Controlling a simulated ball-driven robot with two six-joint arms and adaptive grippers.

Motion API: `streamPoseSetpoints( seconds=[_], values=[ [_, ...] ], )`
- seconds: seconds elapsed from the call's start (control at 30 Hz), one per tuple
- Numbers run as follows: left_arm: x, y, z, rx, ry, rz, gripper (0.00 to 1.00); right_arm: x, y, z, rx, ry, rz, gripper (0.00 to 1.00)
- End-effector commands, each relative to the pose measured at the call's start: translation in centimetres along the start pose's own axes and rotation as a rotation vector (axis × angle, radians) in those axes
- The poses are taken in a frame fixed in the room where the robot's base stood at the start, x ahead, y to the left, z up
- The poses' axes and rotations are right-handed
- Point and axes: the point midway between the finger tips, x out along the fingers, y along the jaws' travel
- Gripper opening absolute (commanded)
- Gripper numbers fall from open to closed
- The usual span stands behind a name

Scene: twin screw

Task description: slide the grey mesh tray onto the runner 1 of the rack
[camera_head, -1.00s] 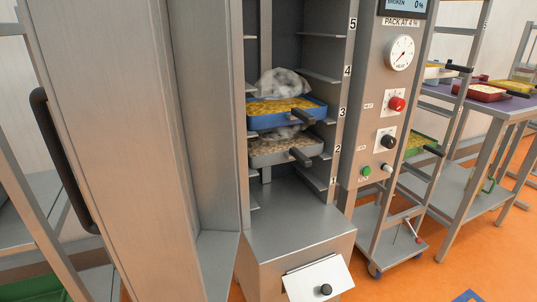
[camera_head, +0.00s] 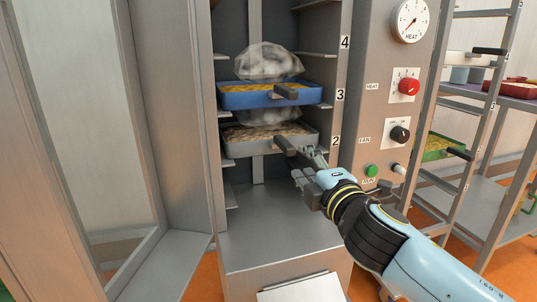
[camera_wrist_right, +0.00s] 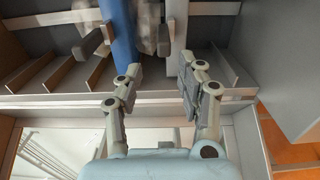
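The grey mesh tray (camera_head: 252,139) sits in the open cabinet at the runners marked 2. It carries a brownish load and a clear, crumpled film. Its dark handle (camera_head: 284,145) points out to the front right. My right gripper (camera_head: 305,165) is just in front of and below the handle, open and empty. In the right wrist view my two fingers (camera_wrist_right: 160,82) are apart, and the grey tray (camera_wrist_right: 178,22) and its handle (camera_wrist_right: 164,40) lie beyond the gap. The wheeled rack (camera_head: 480,120) stands at the right. My left gripper is not in view.
A blue tray (camera_head: 240,97) with yellow contents sits directly above at the runners marked 3. The control panel (camera_head: 375,125) flanks the opening on the right. The open door (camera_head: 170,110) stands at the left. A green tray (camera_head: 437,153) is on the wheeled rack.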

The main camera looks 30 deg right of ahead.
Motion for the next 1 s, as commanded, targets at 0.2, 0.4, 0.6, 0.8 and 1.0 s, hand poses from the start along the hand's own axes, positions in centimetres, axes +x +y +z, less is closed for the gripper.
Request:
streamPoseSetpoints(
  seconds=[0.2, 0.4, 0.6, 0.8, 1.0],
  values=[
    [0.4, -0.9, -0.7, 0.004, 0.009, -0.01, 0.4, 1.3, -0.5, 0.0, 0.0, 0.001, 0.001, 0.38],
    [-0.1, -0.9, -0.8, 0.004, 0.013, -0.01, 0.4, 5.6, -0.3, 0.0, 0.001, 0.001, 0.003, 0.38],
    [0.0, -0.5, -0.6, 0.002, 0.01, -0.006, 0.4, 10.4, -0.6, 0.0, 0.0, 0.001, 0.0, 0.38],
    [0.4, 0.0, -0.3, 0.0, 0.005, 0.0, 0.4, 13.3, -0.7, 0.0, 0.0, 0.0, -0.002, 0.38],
    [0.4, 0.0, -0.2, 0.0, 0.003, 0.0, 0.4, 14.2, -0.6, 0.0, 0.001, 0.001, -0.001, 0.38]
  ],
)
